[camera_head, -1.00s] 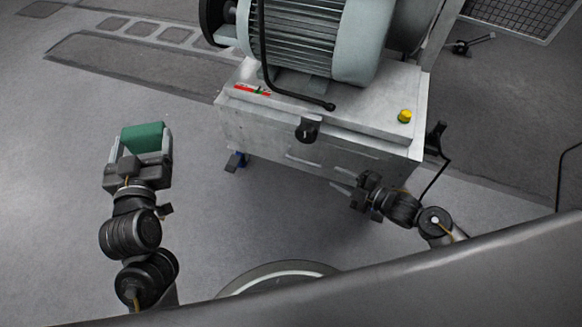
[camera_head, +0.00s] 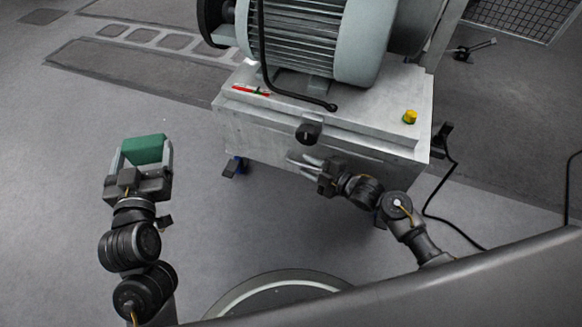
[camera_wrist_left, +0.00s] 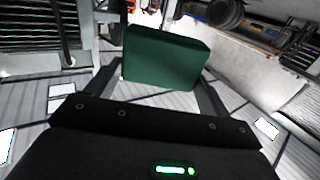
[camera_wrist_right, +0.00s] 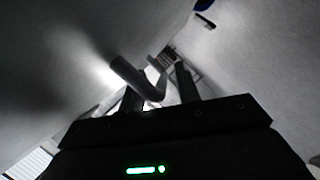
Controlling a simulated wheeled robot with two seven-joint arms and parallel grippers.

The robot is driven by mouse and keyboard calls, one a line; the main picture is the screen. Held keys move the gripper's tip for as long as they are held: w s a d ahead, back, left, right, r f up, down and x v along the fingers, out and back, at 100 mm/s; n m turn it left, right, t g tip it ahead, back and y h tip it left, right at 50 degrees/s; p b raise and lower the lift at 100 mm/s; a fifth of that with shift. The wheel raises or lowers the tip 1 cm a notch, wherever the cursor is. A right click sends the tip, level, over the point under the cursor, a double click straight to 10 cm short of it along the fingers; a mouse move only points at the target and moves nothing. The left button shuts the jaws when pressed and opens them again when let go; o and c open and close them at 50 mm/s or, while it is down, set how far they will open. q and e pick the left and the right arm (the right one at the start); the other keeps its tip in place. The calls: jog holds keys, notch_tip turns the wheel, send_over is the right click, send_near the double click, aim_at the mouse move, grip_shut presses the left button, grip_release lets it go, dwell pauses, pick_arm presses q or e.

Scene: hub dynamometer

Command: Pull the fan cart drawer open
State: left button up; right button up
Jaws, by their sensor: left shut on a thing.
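The fan cart (camera_head: 240,141) is a grey metal box with a large motor on top. Its drawer front faces me, and the right gripper partly covers it in the head view. A bent bar handle (camera_wrist_right: 133,76) shows close to the fingers in the right wrist view. My right gripper (camera_head: 298,159) is at the cart's front, with its fingers apart and pointing left. Whether the handle lies between the fingers or touches one is unclear. My left gripper (camera_head: 143,150) is shut on a green block (camera_head: 143,149), held away from the cart to the left.
A black knob (camera_head: 308,132) sticks out from the cart's upper front edge, close above my right gripper. A yellow button (camera_head: 410,117) sits on the cart top. A black cable (camera_head: 440,217) runs along the floor at right. The floor between my arms is clear.

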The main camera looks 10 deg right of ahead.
jog(key=shift+c, duration=0.2)
grip_shut()
jog(key=shift+a, duration=0.1)
